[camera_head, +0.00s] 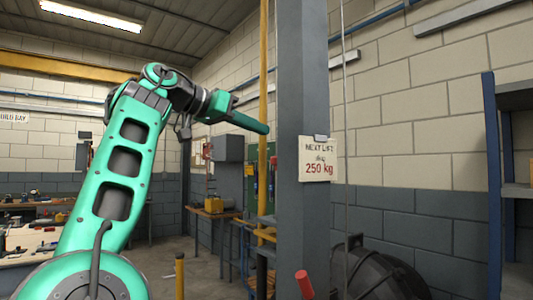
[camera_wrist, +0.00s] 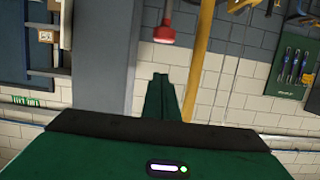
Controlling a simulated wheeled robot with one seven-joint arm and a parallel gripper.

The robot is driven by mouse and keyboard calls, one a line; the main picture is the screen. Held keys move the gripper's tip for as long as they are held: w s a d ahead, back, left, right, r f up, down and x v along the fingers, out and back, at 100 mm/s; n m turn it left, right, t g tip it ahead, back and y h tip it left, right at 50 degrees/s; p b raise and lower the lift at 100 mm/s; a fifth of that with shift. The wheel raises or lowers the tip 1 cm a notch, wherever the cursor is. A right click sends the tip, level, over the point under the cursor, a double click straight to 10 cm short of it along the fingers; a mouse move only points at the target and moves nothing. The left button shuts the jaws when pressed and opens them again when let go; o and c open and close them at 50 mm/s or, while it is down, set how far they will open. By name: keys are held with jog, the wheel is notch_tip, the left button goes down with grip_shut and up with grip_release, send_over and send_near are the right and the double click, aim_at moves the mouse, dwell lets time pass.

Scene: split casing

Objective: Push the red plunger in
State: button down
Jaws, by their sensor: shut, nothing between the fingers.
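The red plunger (camera_head: 304,284) shows at the bottom edge of the head view, as a short tilted red cylinder with its lower part cut off. In the wrist view a red cap on a grey rod, likely the same plunger (camera_wrist: 164,34), is at the top centre, in line with my fingertips and apart from them. My gripper (camera_head: 264,128) is raised in the head view, above and left of the plunger, pointing right. Its green fingers are together and empty; they also show in the wrist view (camera_wrist: 161,80).
A large black round casing (camera_head: 375,272) stands right of the plunger. A grey steel column (camera_head: 303,90) with a paper sign (camera_head: 318,160) rises just right of my gripper. A yellow pipe (camera_head: 263,60) runs beside it. Blue shelving (camera_head: 493,180) is at the right.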

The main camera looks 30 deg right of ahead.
jog(key=d+f, duration=0.4)
jog(key=f, duration=0.1)
jog(key=shift+d, duration=0.15)
dwell(0.3)
jog(key=shift+f, duration=4.7)
